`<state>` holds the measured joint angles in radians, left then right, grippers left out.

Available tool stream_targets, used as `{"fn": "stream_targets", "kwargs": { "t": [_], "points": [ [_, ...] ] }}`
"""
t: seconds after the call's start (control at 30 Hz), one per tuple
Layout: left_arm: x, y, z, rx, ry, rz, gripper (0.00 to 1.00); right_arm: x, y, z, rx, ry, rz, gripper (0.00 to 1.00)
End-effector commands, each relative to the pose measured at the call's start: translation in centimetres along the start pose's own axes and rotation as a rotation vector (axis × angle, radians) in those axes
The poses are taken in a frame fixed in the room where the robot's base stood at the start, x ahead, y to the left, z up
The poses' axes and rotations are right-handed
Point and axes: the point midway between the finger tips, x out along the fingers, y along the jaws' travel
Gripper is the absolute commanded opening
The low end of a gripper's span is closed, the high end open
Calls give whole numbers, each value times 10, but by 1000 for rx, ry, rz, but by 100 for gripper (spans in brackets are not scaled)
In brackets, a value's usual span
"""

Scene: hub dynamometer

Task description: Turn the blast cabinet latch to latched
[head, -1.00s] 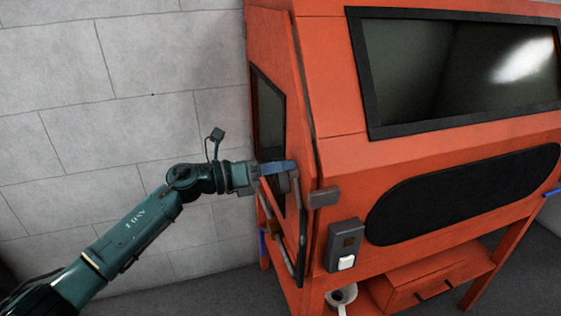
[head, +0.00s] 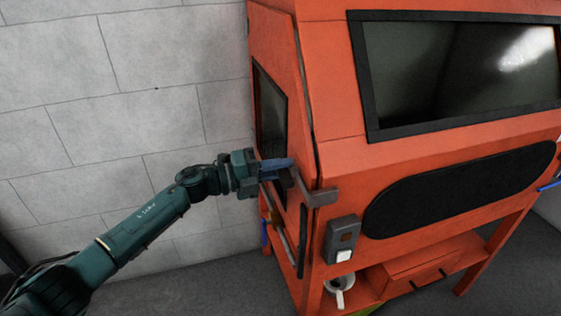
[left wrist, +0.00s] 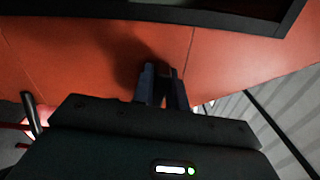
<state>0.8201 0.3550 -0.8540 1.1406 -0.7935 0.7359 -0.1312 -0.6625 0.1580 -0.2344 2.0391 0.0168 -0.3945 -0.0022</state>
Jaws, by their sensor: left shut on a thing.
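The orange blast cabinet (head: 335,100) fills the right of the head view, with its narrow side door facing my left arm. The latch, a dark grey lever (head: 302,186), is on that door near its front edge and slopes down toward a grey catch block (head: 323,197) on the cabinet's corner. My left gripper (head: 288,165) is shut at the lever's upper end. Its two fingers are close together in the left wrist view (left wrist: 162,88), against the orange door; the gripped part is mostly hidden there. My right gripper is not in view.
A grey switch box (head: 341,240) is on the cabinet front. Pale block wall (head: 110,90) lies behind my arm.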

Motion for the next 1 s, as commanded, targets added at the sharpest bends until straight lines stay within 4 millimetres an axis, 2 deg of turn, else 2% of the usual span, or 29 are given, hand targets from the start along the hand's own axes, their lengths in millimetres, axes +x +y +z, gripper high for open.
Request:
{"fn": "stream_targets", "kwargs": {
  "t": [0.3,0.87,0.9,1.0],
  "points": [
    [0,2,0,-131,0,1,0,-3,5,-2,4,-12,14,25],
    [0,4,-1,-161,0,0,0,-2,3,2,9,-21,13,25],
    [0,4,-1,-162,0,0,16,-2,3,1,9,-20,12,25],
    [0,4,-1,-161,0,0,24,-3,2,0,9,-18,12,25]
  ]
}}
